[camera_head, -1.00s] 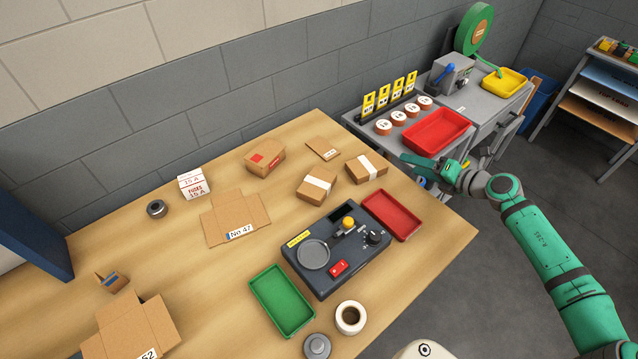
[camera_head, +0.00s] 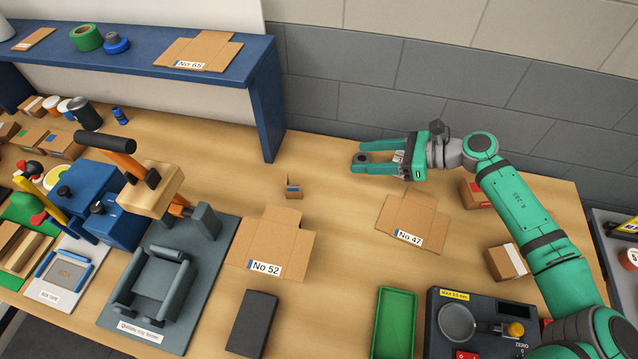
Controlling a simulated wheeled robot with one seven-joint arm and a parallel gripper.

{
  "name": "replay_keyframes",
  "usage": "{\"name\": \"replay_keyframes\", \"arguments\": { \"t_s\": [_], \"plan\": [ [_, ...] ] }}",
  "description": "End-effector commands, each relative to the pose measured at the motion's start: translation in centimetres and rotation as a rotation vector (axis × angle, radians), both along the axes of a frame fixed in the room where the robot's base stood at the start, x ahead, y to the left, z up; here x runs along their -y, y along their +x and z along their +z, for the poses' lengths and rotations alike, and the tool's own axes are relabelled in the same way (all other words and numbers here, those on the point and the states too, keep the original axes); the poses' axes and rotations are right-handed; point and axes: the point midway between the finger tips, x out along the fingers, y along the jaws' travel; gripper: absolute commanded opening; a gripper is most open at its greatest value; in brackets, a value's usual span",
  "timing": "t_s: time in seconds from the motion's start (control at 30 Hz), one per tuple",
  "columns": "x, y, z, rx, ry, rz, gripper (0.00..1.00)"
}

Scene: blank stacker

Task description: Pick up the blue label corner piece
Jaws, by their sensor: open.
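The corner piece (camera_head: 294,190) is a small folded bit of brown cardboard with a blue label on its face. It stands on the wooden table behind the No 52 blank, near the foot of the blue shelf. My gripper (camera_head: 361,156) is open and empty, its two green fingers pointing left. It is to the right of the corner piece and a little farther back in the picture, apart from it. The gripper appears raised over the table; its exact height is hard to tell.
The No 52 blank (camera_head: 272,244) lies just in front of the corner piece, the No 47 blank (camera_head: 412,222) below my gripper. The blue shelf's leg (camera_head: 268,120) stands behind left. Bare table lies between the piece and my gripper. A grey creasing device (camera_head: 152,283) is at left.

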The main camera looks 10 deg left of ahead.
Motion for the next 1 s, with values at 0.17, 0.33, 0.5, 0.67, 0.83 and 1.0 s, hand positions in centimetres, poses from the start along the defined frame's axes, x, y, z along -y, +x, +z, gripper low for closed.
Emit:
{"name": "replay_keyframes", "arguments": {
  "t_s": [0.17,0.33,0.5,0.67,0.83,1.0],
  "plan": [
    [-6.2,-4.2,-1.1,0.083,0.003,0.282,0.56],
    [-8.5,-5.7,-1.7,0.110,0.012,0.362,0.56],
    [-10.8,-6.2,-2.7,0.112,0.012,0.363,0.56],
    [-12.3,-6.4,-3.3,0.110,0.012,0.358,0.56],
    [-12.9,-6.5,-3.5,0.110,0.012,0.356,0.56],
    [-14.5,-6.8,-3.9,0.112,0.012,0.358,0.56]
  ]
}}
